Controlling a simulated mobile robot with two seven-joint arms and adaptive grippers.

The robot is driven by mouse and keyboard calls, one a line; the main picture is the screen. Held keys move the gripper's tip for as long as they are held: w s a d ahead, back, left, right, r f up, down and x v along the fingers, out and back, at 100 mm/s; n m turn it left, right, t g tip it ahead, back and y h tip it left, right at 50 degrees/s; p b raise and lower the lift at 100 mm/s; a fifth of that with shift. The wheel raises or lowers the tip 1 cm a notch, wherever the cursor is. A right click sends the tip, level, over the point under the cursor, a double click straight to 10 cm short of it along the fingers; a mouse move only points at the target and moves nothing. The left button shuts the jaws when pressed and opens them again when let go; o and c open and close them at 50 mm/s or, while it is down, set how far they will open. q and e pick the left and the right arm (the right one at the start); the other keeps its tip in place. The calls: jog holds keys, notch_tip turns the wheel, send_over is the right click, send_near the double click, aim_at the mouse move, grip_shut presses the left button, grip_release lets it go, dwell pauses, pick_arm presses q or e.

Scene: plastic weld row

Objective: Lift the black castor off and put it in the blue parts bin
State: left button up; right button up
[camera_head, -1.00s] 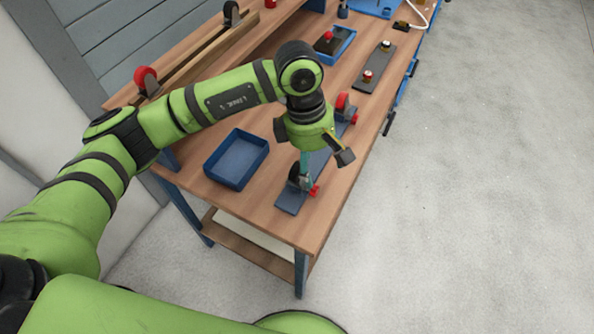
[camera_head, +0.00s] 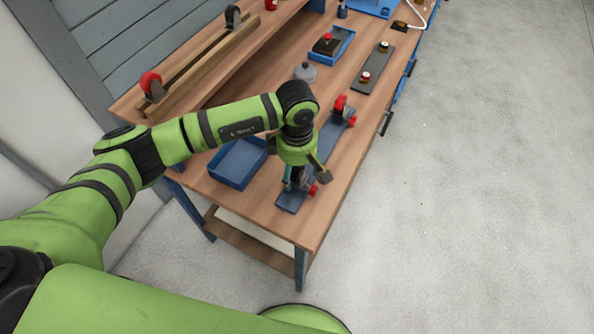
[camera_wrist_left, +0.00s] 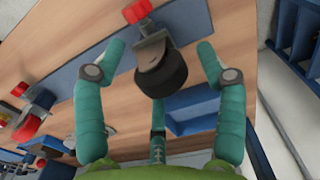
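The black castor (camera_wrist_left: 161,74) shows in the left wrist view with its grey metal bracket, on a long blue-grey plate (camera_wrist_left: 200,18). A red clamp handle (camera_wrist_left: 137,11) is beside it. In the head view the castor is mostly hidden by my left gripper (camera_head: 304,184), which is low over the near end of the plate (camera_head: 288,202). The gripper's teal fingers (camera_wrist_left: 165,75) are spread on both sides of the castor, with visible gaps, so it is open. The blue parts bin (camera_head: 237,180) is left of the gripper and looks empty. My right gripper is not in view.
A red castor (camera_head: 341,103) stands at the plate's far end. Beyond are a blue tray (camera_head: 346,45) holding a dark piece with a red knob, a dark plate (camera_head: 374,72) and a grey round object (camera_head: 305,72). A wooden rack (camera_head: 205,58) stands along the back.

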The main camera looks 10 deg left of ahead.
pick_arm(q)
grip_shut()
jog(key=shift+r, duration=0.2)
jog(key=shift+w+r, duration=0.1)
jog(key=shift+r, duration=0.1)
notch_tip(320, 180, up, 3)
jog(key=shift+r+b, duration=0.2)
jog(key=shift+b, duration=1)
jog(key=s+d+r+b, duration=0.4)
jog(key=d+r, duration=0.3)
jog(key=d, duration=0.4)
jog(key=shift+s, duration=0.15)
